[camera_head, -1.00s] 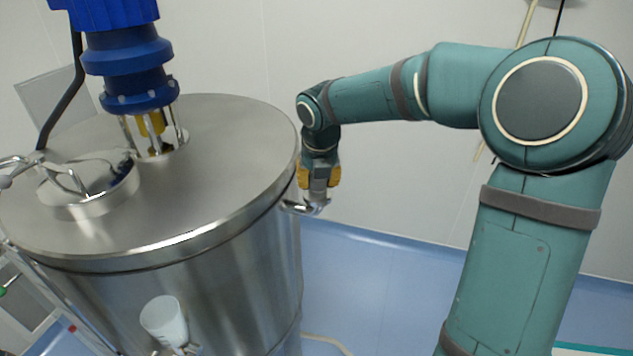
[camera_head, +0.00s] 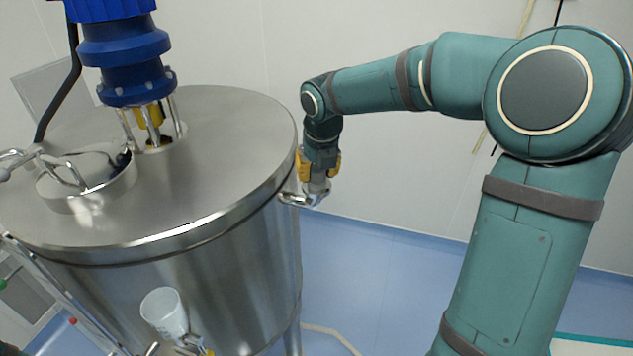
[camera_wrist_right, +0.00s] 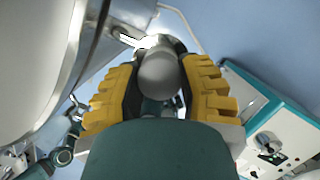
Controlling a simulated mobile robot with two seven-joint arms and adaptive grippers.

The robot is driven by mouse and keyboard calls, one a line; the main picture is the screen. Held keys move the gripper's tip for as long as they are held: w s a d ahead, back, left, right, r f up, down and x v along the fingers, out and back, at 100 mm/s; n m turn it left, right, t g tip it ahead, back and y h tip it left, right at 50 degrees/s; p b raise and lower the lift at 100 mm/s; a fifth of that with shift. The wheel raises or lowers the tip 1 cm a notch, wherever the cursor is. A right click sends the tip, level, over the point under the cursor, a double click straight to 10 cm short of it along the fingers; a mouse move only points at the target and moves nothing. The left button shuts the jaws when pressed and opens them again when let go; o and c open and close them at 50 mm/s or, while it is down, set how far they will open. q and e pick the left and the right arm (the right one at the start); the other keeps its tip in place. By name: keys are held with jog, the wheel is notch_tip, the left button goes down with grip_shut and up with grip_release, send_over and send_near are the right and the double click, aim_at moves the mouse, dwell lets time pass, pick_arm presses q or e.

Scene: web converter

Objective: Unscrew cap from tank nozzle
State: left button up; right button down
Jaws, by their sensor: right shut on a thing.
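The large steel tank (camera_head: 215,135) stands at the left of the head view. Its curved metal nozzle (camera_head: 290,199) juts from the upper right side, just below the lid rim. My right gripper (camera_head: 318,172) points down at the nozzle's end. In the right wrist view, my right gripper (camera_wrist_right: 160,85) has its yellow-padded fingers on either side of a grey rounded cap (camera_wrist_right: 158,72) and is shut on it. The cap appears to be at the nozzle end; the fingers partly hide the joint between them.
A blue motor (camera_head: 125,55) and a round hatch (camera_head: 88,180) with bent handles stand on the tank lid. A white cup-like part (camera_head: 165,312) is by the tank's front. A teal-and-white unit (camera_wrist_right: 275,125) shows at right in the wrist view.

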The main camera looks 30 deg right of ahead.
jog(key=shift+r, duration=0.15)
jog(key=shift+r, duration=3.4)
